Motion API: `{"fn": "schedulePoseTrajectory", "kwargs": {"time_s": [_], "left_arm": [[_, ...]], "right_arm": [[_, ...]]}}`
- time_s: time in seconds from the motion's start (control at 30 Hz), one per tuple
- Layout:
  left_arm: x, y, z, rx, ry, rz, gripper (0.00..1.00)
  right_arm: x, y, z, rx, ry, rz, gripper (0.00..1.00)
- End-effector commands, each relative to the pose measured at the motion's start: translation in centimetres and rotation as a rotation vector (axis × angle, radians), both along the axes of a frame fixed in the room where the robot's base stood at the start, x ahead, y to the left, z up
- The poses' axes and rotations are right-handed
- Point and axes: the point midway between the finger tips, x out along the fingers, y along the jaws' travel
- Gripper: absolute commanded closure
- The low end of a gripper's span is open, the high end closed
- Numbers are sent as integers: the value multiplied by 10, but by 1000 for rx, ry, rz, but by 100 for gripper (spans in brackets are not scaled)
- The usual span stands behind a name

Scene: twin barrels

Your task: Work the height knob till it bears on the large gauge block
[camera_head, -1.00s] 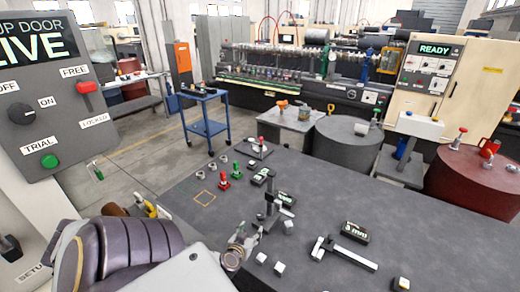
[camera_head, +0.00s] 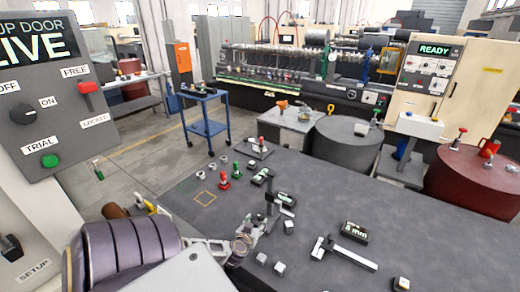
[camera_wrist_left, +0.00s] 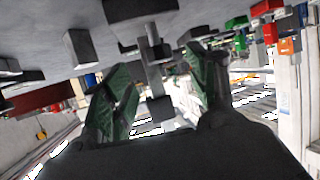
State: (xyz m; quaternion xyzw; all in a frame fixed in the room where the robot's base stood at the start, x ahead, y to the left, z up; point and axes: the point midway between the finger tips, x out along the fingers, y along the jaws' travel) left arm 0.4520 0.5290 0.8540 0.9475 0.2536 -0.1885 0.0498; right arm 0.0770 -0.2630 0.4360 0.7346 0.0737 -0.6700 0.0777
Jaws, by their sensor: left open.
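A dark upright height gauge (camera_head: 271,203) stands on the grey bench near its front edge. My left gripper (camera_head: 262,224) is just in front of its post, low over the bench. In the left wrist view, which sees the bench upside down, the open fingers (camera_wrist_left: 162,88) lie on either side of the gauge's post (camera_wrist_left: 153,72), with gaps visible. Several small silvery blocks (camera_head: 279,268) lie near the gauge; I cannot tell which is the large gauge block. The height knob is not clearly distinguishable. My right gripper is out of view.
Red pieces (camera_head: 224,182) and label blocks stand behind left. A control panel (camera_head: 50,110) is at the left. The right part of the bench is mostly clear.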

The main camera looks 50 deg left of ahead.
Motion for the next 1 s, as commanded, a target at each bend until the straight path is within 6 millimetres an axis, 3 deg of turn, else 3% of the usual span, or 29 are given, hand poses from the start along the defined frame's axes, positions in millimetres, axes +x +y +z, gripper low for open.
{"fn": "schedulePoseTrajectory", "kwargs": {"time_s": [0.6,1.0], "left_arm": [[37,21,-17,-1,-2,2,42],[48,27,-23,-2,0,-1,42]], "right_arm": [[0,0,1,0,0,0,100],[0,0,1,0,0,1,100]]}}
